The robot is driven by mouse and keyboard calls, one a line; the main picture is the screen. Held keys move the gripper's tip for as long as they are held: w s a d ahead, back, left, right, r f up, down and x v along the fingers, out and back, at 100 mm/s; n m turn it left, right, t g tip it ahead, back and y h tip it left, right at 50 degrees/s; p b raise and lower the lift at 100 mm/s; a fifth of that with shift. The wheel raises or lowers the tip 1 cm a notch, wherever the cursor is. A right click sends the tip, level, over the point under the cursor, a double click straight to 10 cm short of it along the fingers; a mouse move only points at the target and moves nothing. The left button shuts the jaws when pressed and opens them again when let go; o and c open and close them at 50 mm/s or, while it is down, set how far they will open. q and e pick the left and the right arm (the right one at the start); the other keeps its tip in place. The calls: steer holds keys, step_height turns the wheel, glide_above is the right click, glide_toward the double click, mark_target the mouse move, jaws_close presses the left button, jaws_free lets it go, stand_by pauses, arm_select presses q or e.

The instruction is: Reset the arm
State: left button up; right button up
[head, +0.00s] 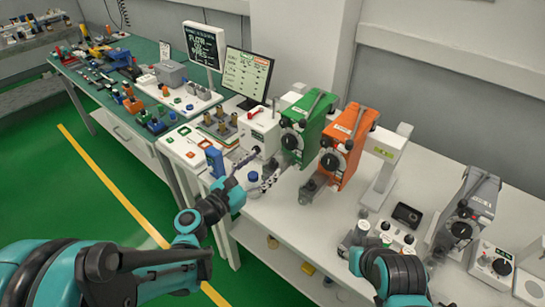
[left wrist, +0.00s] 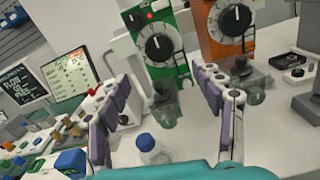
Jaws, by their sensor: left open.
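My left gripper (head: 262,170) reaches over the white bench in the head view. In the left wrist view its two purple-lined fingers (left wrist: 165,100) are spread wide with nothing between their tips. A green vaporizer (head: 305,128) and an orange vaporizer (head: 344,146) stand just beyond it. Both also show ahead in the left wrist view, the green one (left wrist: 155,40) and the orange one (left wrist: 225,25). A blue-capped bottle (left wrist: 146,146) stands below the fingers and is not held. Part of my right arm shows at the bottom of the head view; its gripper is not visible.
A grey vaporizer (head: 467,215) and a control box (head: 492,263) stand at the right. A monitor (head: 246,75) and a green-topped table (head: 110,90) with many small parts lie left. Bare white bench (head: 290,225) shows in front.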

arm_select(q)
steer(key=shift+s+a, duration=0.3)
steer(key=shift+s, duration=0.15)
steer(key=s+f+m+g+y, duration=0.45)
steer(key=s+m, duration=0.45)
steer(key=m, duration=0.6)
steer(key=s+a+f+m+g+y, duration=0.3)
steer(key=s+a+m+y, duration=0.3)
steer(key=s+a+m, duration=0.3)
steer(key=shift+s+a+f+m, duration=0.3)
steer(key=shift+a+m, duration=0.55)
steer(key=shift+m, duration=0.75)
